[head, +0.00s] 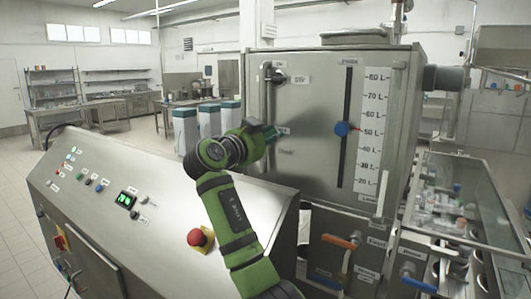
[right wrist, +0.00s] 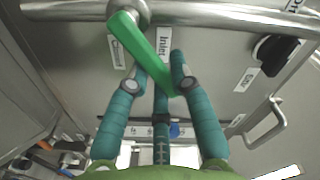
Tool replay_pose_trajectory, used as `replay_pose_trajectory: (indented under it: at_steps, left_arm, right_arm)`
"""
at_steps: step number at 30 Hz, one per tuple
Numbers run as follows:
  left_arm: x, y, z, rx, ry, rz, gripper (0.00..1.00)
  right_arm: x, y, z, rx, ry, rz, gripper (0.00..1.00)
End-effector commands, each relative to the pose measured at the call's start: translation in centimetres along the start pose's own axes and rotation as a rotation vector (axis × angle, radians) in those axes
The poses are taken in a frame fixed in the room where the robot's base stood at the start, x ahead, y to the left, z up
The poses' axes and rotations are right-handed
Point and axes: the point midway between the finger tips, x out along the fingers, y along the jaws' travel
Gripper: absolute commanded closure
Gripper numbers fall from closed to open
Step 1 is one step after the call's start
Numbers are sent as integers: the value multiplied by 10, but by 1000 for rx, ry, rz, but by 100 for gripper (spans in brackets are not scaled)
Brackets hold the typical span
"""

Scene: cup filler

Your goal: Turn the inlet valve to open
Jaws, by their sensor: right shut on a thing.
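The inlet valve has a green lever handle (right wrist: 143,50) on a horizontal steel pipe (right wrist: 220,14). In the right wrist view the lever slants from its pivot at the upper left down to the right. The label "Inlet" (right wrist: 163,43) is beside it on the steel tank wall. My right gripper (right wrist: 160,85) has its teal fingers closed around the lower end of the lever. In the head view my right gripper (head: 268,138) is at the left part of the tank front, and my arm and gripper mostly hide the valve. My left gripper is not in view.
The steel tank (head: 310,160) carries a level scale (head: 371,125) and a blue knob (head: 341,129). A control panel (head: 110,185) with a red emergency button (head: 200,238) is in front. An orange valve handle (head: 339,242) and a blue one (head: 418,286) are lower right.

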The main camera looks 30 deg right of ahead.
Motion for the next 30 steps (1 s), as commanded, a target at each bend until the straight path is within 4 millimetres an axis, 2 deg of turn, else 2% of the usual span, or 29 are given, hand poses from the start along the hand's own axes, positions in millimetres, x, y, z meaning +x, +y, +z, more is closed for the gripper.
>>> replay_pose_trajectory:
  at_steps: [8, 18, 30]
  left_arm:
    - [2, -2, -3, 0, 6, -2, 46]
    - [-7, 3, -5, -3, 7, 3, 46]
    - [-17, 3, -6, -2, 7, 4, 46]
  right_arm:
    - [0, -15, 0, -266, 2, -2, 100]
    - [0, -32, 5, -585, 2, -2, 100]
    - [0, -42, 14, -864, 2, -1, 100]
